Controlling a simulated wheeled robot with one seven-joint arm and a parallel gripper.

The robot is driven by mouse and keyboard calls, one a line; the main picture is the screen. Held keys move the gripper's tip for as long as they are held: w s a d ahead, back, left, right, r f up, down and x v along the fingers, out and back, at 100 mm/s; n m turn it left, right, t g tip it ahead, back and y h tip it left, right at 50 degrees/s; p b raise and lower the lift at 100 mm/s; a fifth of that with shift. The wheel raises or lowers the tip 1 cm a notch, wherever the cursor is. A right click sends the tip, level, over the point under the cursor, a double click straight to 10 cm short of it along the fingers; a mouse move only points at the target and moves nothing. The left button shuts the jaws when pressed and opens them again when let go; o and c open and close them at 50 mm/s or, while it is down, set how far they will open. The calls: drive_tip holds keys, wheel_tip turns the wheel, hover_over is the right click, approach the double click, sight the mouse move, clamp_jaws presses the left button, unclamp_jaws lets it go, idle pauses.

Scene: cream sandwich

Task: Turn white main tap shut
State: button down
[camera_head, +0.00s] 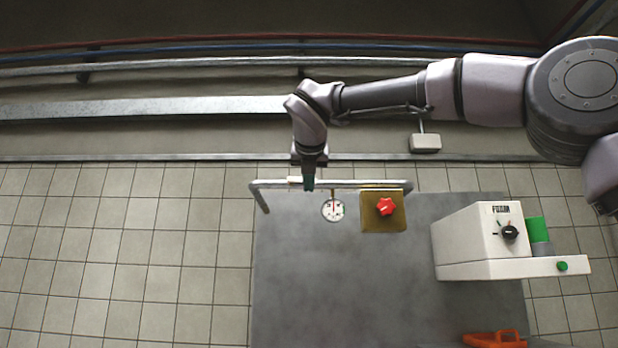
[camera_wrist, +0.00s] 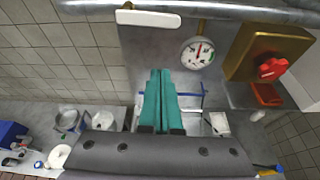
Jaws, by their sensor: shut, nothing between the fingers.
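The white main tap (camera_wrist: 148,18) shows in the wrist view as a short white bar-shaped handle, lying crosswise just below the grey pipe at the top. In the head view a small white piece (camera_head: 294,180) at the pipe, just left of my gripper (camera_head: 309,184), looks like the same handle. In the wrist view my gripper (camera_wrist: 165,73) has its teal fingers together, with nothing between them. The fingertips are below and slightly right of the handle in that picture, with a visible gap. I cannot tell the depth between them.
A round white gauge (camera_wrist: 197,52) hangs from the pipe (camera_head: 350,184), right of my fingers. Beyond it is a brass box (camera_head: 370,222) with a red knob (camera_head: 385,207). A white machine (camera_head: 470,245) stands further right. Several small items lie below in the wrist view.

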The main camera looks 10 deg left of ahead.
drive_tip(key=w+a+r, duration=0.1)
drive_tip(key=w+r, duration=0.1)
drive_tip(key=w, duration=0.3)
drive_tip(key=shift+w, duration=0.4)
drive_tip(key=shift+a, duration=0.1)
drive_tip(key=shift+r, duration=0.75)
